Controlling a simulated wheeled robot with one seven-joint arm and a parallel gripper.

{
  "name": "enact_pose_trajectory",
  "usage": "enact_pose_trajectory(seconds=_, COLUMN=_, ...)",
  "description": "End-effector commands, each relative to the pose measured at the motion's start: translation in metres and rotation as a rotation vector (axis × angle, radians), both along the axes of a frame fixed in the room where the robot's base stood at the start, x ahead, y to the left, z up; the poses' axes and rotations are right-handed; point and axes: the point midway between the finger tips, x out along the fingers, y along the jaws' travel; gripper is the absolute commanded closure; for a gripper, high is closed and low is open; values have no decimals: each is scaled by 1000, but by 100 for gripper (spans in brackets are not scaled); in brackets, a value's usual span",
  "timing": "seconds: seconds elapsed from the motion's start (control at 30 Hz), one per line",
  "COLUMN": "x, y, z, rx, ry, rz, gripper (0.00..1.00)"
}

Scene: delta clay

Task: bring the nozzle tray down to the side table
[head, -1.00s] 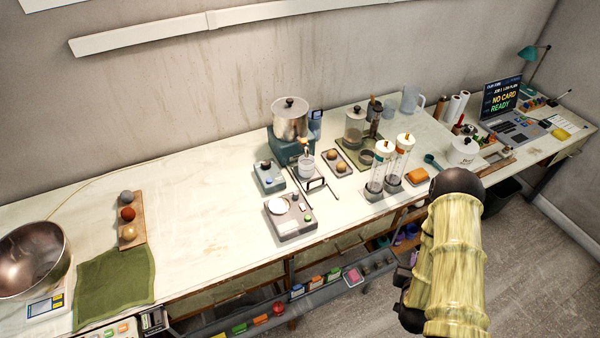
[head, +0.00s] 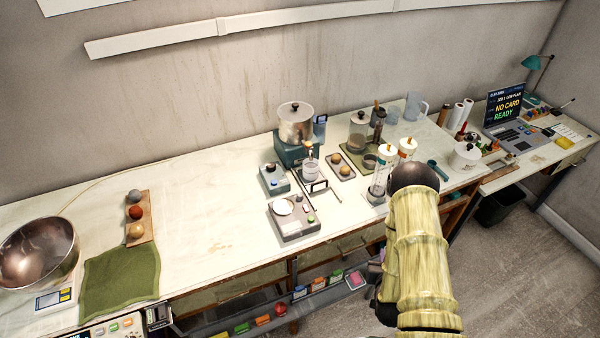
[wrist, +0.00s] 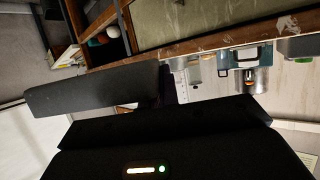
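I cannot pick out a nozzle tray for certain. A small tray (head: 349,177) with two tan balls sits mid-bench in the head view. A lower table (head: 543,153) with a console stands at the right end of the bench; it may be the side table. My yellow-banded arm reaches over the bench's front edge at right and hides part of the bench. My gripper is hidden behind the arm in the head view. In the wrist view dark parts of my gripper (wrist: 160,92) fill the lower and left picture; no held thing is discernible, and its opening is unclear.
The long bench (head: 215,215) carries a pot on a blue-grey machine (head: 297,125), a scale (head: 293,218), clear cylinders (head: 380,180), a copper bowl (head: 38,252) and a green cloth (head: 120,284). Coloured boxes line a lower rail. A dark bin (head: 502,203) stands under the right table.

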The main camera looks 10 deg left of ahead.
Motion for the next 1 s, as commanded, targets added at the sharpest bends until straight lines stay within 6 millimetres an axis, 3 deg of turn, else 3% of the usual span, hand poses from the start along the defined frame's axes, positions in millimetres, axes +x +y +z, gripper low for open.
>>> enact_pose_trajectory(seconds=0.17, x=11, y=10, z=0, rx=1, ry=-5, rz=21, gripper=100)
enact_pose_trajectory(seconds=0.37, x=52, y=53, z=9, rx=2, ry=-12, rz=132, gripper=100)
enact_pose_trajectory(seconds=0.57, x=94, y=108, z=40, rx=-2, ry=-14, rz=311, gripper=100)
enact_pose_trajectory(seconds=0.7, x=116, y=145, z=72, rx=-5, ry=-16, rz=450, gripper=100)
enact_pose_trajectory(seconds=0.87, x=126, y=171, z=102, rx=-5, ry=-11, rz=564, gripper=100)
enact_pose_trajectory(seconds=1.0, x=127, y=179, z=111, rx=-4, ry=-4, rz=597, gripper=100)
